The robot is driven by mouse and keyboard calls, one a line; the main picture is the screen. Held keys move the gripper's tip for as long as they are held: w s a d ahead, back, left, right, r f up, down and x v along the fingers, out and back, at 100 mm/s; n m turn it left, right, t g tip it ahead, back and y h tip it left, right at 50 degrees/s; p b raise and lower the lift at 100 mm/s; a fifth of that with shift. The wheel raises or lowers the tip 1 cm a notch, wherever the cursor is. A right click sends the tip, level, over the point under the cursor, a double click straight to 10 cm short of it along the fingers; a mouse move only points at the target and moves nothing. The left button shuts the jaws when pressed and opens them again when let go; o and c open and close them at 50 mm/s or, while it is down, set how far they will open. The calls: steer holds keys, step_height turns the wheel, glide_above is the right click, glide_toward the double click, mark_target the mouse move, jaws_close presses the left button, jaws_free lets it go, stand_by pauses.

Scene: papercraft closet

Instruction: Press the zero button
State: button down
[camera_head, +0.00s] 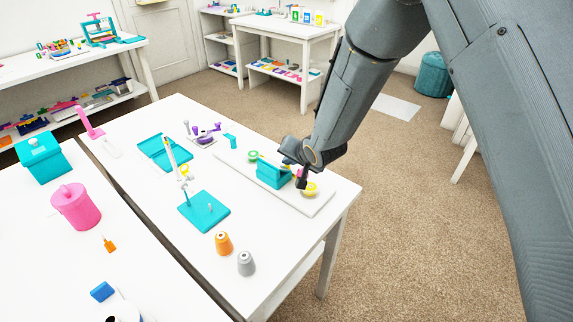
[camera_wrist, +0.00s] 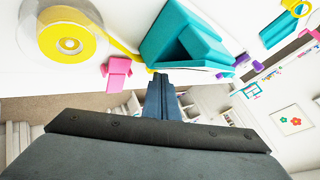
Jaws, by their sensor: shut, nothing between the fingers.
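I cannot make out a button marked zero in either view. My gripper (camera_head: 301,184) is shut and empty, over the right end of a white board. Its closed fingers also show in the wrist view (camera_wrist: 160,82). They point toward a teal block (camera_head: 273,174), close to its edge in the wrist view (camera_wrist: 185,38); contact cannot be told. A small pink piece (camera_wrist: 117,70) sits left of the fingers. A yellow tape roll (camera_wrist: 68,40) lies beyond it, its strip running toward the teal block; the roll also shows in the head view (camera_head: 311,189).
The white board (camera_head: 318,206) lies on a white table (camera_head: 270,245). A purple device (camera_head: 204,138) and an open teal case (camera_head: 164,153) are farther back.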

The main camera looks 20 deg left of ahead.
steer(key=shift+r, duration=0.25)
steer(key=shift+r+p, duration=2.45)
steer(key=shift+r, duration=0.55)
